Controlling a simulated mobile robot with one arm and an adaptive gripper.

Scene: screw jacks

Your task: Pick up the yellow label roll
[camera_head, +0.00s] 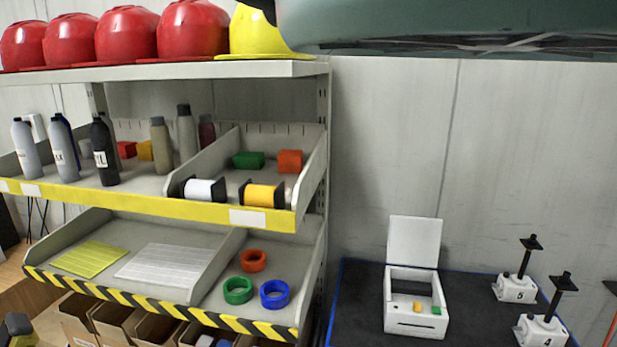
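The yellow label roll (263,196) lies on its side between black end pieces, at the front of the right-hand section of the middle shelf (150,204). A similar white roll (203,189) with black ends lies just to its left. A green block (248,160) and an orange block (290,161) sit behind them. A raised divider stands to the left of this section and a side wall to its right.
Bottles (104,151) stand left on the middle shelf. Helmets (192,30) line the top shelf above. The lower shelf holds sheets (160,264) and coloured rings (238,290).

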